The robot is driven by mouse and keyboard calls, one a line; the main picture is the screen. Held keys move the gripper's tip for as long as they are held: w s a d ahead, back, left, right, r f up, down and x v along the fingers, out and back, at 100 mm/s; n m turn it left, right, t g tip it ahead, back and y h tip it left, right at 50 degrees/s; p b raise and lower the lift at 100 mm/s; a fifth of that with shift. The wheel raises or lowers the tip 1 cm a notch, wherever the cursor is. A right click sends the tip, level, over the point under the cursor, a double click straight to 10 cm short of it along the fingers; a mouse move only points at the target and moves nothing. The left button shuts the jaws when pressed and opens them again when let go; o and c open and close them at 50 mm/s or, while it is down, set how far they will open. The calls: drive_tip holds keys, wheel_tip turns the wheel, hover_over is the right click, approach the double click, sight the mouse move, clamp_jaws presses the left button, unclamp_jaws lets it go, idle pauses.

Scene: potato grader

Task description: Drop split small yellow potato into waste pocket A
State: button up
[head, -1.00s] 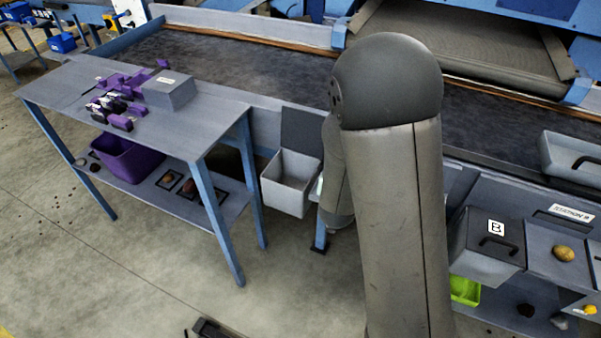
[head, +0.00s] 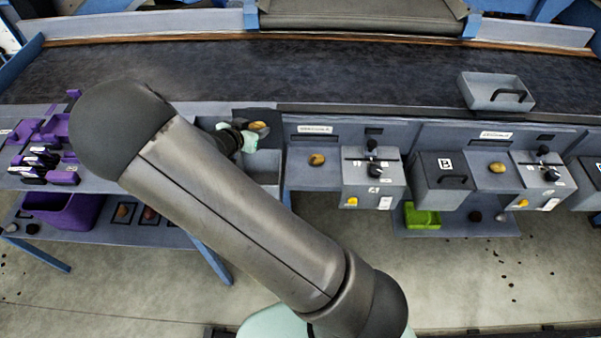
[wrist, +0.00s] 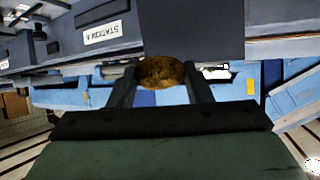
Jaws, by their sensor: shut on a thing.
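My gripper (head: 250,132) is shut on a small yellow-brown potato (head: 258,127). In the wrist view the potato (wrist: 162,73) sits between the two dark fingers, its surface brown and mottled; I cannot make out a split. In the head view the gripper and potato appear over the back of an open grey box (head: 264,168), just left of the station A panel, with a dark raised lid behind it. No label shows on this box, which seems to be waste pocket A. My arm hides part of its left side.
Another potato (head: 317,160) lies on the station A panel, beside a grey box with a black knob (head: 373,182). Lidded box B (head: 443,180) stands further right. The purple-laden table (head: 100,182) is left. A grey handled bin (head: 497,92) sits on the dark belt (head: 350,75).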

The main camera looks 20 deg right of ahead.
wheel_tip(320, 180, down, 5)
drive_tip(key=b, duration=0.4)
drive_tip(key=shift+r, duration=0.1)
drive_tip(key=o, duration=1.1)
drive_tip(key=shift+c, duration=0.2)
drive_tip(key=v, duration=1.7)
drive_tip(key=shift+a+r, duration=0.15)
drive_tip(key=shift+a, duration=0.05)
